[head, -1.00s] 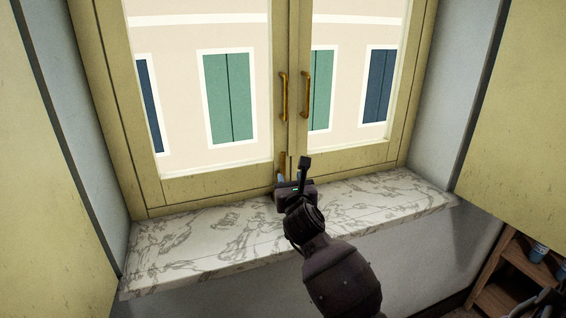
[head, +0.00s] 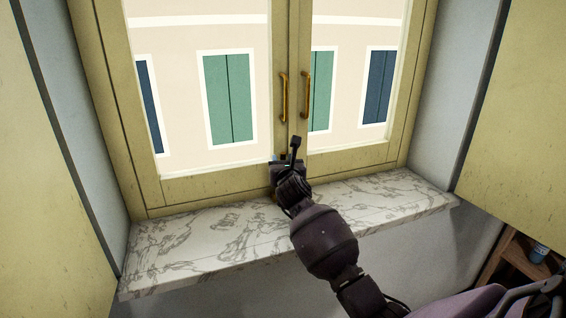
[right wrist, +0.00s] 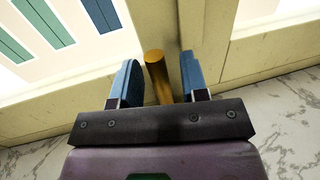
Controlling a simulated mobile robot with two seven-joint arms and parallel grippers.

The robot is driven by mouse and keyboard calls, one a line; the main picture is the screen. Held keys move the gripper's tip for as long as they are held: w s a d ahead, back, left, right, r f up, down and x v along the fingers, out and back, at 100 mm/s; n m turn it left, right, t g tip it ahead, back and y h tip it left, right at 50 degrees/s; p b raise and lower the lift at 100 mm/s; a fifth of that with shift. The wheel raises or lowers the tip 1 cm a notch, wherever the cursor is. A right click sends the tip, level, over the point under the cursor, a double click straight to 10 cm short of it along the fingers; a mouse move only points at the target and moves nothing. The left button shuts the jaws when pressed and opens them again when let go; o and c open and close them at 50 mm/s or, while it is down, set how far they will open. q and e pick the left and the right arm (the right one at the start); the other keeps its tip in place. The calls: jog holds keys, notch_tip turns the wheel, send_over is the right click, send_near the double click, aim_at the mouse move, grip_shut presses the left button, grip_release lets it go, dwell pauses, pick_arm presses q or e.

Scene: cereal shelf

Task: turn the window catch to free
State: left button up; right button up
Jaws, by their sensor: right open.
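The window catch (right wrist: 156,72) is a brass bar at the bottom of the meeting window frames. In the right wrist view it stands between the two blue fingers of my right gripper (right wrist: 162,78). The fingers are open, one on each side, with a visible gap to the bar. In the head view my right gripper (head: 284,162) is at the lower middle of the window and hides the catch. My left gripper is not in view.
The closed yellow window has two brass handles, left (head: 283,97) and right (head: 305,94), above my gripper. A marble sill (head: 190,242) runs below, clear of objects. Yellow panels flank the recess. A wooden shelf (head: 508,262) with a blue cup (head: 539,252) is at lower right.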

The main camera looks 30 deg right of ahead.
jog(key=shift+w, duration=0.1)
jog(key=shift+c, duration=0.2)
grip_shut()
